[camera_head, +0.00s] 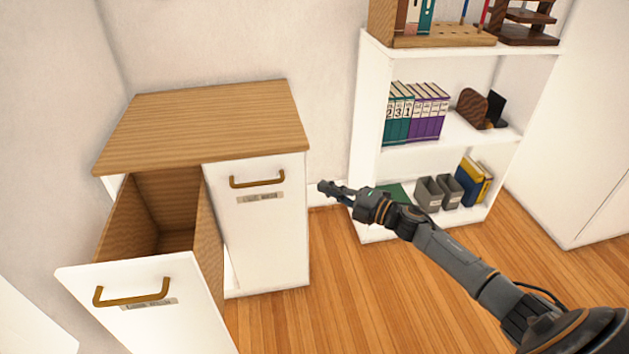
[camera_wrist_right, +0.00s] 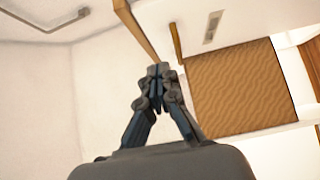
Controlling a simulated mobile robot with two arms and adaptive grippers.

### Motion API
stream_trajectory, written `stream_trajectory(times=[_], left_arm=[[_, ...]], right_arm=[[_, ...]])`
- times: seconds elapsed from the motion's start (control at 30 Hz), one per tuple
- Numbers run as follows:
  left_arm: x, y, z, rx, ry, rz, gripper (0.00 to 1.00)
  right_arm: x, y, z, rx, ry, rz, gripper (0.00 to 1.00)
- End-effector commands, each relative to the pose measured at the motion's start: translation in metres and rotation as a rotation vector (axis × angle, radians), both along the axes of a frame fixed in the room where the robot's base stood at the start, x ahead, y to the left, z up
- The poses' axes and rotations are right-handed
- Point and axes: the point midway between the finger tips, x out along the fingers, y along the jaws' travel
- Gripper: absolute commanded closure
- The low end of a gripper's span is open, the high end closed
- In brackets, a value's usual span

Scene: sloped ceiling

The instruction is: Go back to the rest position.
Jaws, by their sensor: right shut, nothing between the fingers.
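My right gripper (camera_head: 327,187) is shut and empty in the head view. It is in the air to the right of the white cabinet, in front of the shelf's left side. In the right wrist view its fingers (camera_wrist_right: 158,72) meet at the tips with nothing between them. My right arm reaches in from the lower right corner. My left gripper is not in view.
The white cabinet has a wooden top (camera_head: 210,120). Its left drawer (camera_head: 150,310) is pulled far out and looks empty; its right drawer (camera_head: 262,225) is shut. A white shelf (camera_head: 372,150) holds binders (camera_head: 415,113) and grey boxes (camera_head: 440,192). Wooden floor (camera_head: 330,290) is clear.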

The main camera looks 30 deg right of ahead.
Motion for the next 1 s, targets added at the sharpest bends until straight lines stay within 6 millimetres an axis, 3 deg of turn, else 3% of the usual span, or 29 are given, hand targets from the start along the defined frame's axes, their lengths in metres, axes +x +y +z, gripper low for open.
stream_trajectory(times=[0.37,0.47,0.57,0.67,0.8,0.9,1.0], left_arm=[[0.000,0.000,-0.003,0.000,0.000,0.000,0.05],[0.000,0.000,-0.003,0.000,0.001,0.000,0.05],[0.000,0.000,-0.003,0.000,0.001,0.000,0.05],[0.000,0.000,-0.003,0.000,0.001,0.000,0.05],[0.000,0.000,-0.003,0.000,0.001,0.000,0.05],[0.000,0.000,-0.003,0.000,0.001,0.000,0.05],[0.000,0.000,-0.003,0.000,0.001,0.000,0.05]], right_arm=[[-0.010,-0.001,-0.006,0.030,0.017,-0.025,1.00],[-0.014,0.006,-0.024,0.123,0.076,-0.116,1.00],[-0.027,0.015,-0.058,0.278,0.196,-0.278,1.00],[-0.056,0.023,-0.103,0.455,0.371,-0.475,1.00],[-0.122,0.043,-0.170,0.667,0.663,-0.748,1.00],[-0.172,0.061,-0.203,0.764,0.850,-0.902,1.00],[-0.213,0.077,-0.223,0.821,0.996,-1.010,1.00]])
